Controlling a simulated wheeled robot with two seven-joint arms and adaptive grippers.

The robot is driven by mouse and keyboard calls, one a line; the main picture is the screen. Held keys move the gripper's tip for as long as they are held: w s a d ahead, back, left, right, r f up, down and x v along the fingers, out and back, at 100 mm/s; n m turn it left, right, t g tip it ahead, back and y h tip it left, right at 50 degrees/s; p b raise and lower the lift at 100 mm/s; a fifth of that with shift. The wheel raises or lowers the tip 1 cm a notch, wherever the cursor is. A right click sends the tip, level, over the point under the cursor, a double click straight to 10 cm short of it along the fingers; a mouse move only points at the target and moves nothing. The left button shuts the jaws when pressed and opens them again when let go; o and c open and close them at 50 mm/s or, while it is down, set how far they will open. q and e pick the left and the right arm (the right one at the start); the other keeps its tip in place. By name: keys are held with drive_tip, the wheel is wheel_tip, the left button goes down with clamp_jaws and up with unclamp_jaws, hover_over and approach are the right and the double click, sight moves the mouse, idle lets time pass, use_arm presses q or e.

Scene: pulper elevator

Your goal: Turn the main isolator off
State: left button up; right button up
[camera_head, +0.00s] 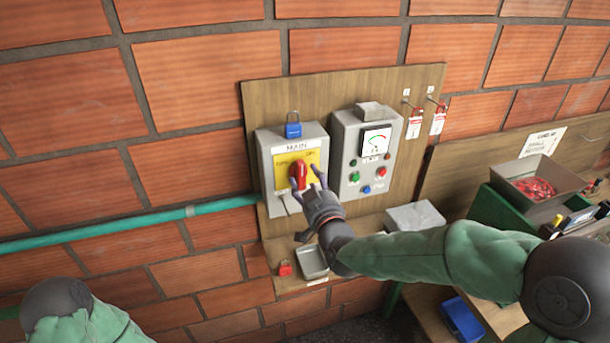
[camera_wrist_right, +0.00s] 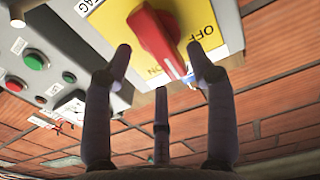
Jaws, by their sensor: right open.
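The main isolator is a grey box (camera_head: 265,160) marked MAIN on the wooden wall board, with a yellow plate (camera_head: 283,162) and a red rotary knob (camera_head: 298,175). In the right wrist view, the red knob (camera_wrist_right: 155,40) has a white mark at its lower end, close to the ON lettering; the OFF lettering is to the right. My right gripper (camera_head: 314,187) is open just in front of the knob, at its lower right. In the right wrist view its spread fingers (camera_wrist_right: 160,68) are around the knob's lower end; contact cannot be told. My left gripper is out of view.
A blue padlock (camera_head: 293,127) is on top of the isolator. A grey meter panel (camera_head: 350,150) with buttons is close on the right. Red tags (camera_head: 414,125) hang beyond it. A shelf below holds a red padlock (camera_head: 285,268) and a grey tray (camera_head: 312,262).

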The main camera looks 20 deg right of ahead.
drive_tip(key=shift+w, duration=1.3)
drive_tip(key=shift+a, duration=0.1)
clamp_jaws()
